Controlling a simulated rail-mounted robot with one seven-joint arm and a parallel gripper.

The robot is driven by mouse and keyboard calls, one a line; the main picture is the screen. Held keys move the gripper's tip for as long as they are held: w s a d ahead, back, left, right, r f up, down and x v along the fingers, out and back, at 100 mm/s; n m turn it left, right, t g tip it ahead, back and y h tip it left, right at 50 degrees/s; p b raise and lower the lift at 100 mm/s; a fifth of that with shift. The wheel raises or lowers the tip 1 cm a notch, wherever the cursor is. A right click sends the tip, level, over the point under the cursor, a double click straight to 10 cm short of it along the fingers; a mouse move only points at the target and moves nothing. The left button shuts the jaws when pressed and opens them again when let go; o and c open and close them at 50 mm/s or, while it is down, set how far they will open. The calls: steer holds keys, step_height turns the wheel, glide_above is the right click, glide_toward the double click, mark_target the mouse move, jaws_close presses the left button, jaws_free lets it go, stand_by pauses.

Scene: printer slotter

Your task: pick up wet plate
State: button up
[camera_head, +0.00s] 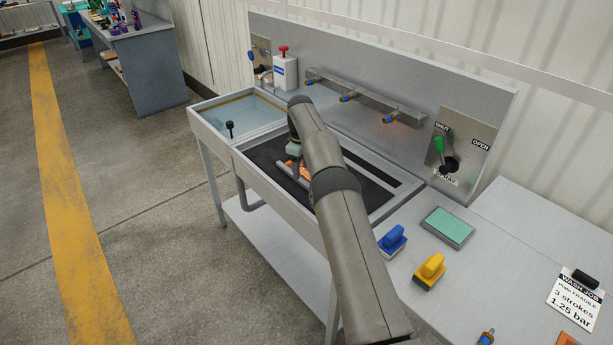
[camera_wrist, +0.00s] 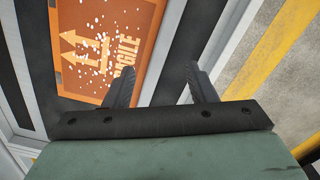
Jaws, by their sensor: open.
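In the head view a part of the orange plate (camera_head: 291,167) shows in the dark sink bay, partly hidden by my arm. My gripper (camera_wrist: 160,70) is open and nothing is between its fingers. In the wrist view the left finger overlaps the plate's right edge; the right finger is over the grey sink rim. I cannot tell whether the finger touches the plate.
A water basin (camera_head: 240,111) adjoins on the left. Several nozzles sit on a rail (camera_head: 355,95) behind. A lever panel (camera_head: 458,148) is at right. A blue brush (camera_head: 392,242), a yellow brush (camera_head: 430,271) and a green pad (camera_head: 447,227) lie on the right bench.

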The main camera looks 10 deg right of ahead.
mark_target(302, 180)
steer(key=shift+d+f+p, duration=0.1)
steer(key=shift+f+p, duration=0.4)
steer(key=shift+f, duration=1.8)
jaws_close()
